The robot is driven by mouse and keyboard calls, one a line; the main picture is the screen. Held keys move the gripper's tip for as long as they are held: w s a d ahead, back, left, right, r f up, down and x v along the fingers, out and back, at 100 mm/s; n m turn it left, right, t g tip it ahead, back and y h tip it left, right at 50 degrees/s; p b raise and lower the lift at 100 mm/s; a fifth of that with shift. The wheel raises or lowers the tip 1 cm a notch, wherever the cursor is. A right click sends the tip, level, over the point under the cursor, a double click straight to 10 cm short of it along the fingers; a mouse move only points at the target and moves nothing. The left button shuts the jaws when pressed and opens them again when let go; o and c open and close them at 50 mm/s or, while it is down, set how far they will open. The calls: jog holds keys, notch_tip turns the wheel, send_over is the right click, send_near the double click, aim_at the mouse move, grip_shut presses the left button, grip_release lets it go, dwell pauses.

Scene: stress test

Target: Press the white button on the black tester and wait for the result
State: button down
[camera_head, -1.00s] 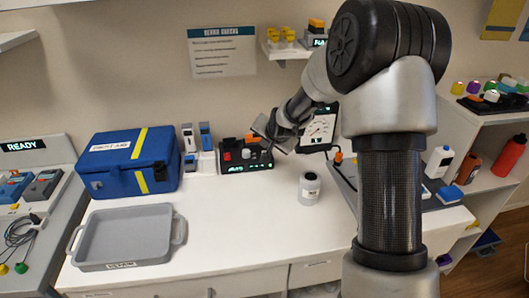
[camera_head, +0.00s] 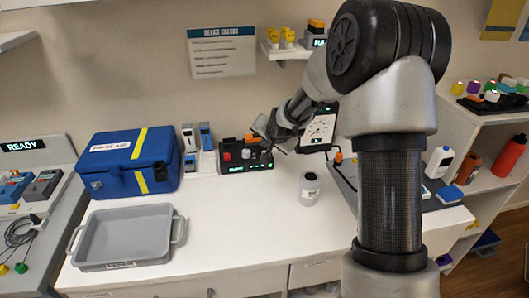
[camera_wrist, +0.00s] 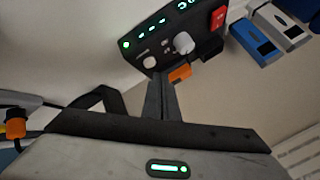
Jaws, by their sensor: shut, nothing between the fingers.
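The black tester (camera_head: 246,160) stands at the back of the white counter, with a red button, pale controls and green lit characters. In the wrist view the tester (camera_wrist: 172,42) is near the top, with green lights and digits. A small white button (camera_wrist: 150,62) is at its near corner, beside a larger white knob (camera_wrist: 182,43). My gripper (camera_wrist: 160,82) is shut and empty, its fingertips close to the white button. I cannot tell whether they touch it. In the head view my gripper (camera_head: 266,132) is at the tester's right end.
A blue first aid box (camera_head: 128,163) and a grey tray (camera_head: 125,236) stand to the left. A small grey jar (camera_head: 309,189) stands on the counter to the right of the tester. A white gauge panel (camera_head: 320,128) is behind my arm. The front middle counter is clear.

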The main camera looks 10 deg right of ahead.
jog(key=shift+f, duration=0.15)
jog(key=shift+f+b, duration=0.3)
jog(key=shift+b, duration=0.2)
jog(key=shift+f+b, duration=0.45)
jog(key=shift+f, duration=0.05)
dwell(0.7)
dwell(0.3)
jog(key=shift+r+p, duration=0.45)
jog(key=shift+r, duration=0.45)
jog(key=shift+r, duration=0.1)
notch_tip(320, 180, up, 5)
jog(key=p, duration=0.2)
jog(key=shift+p, duration=0.35)
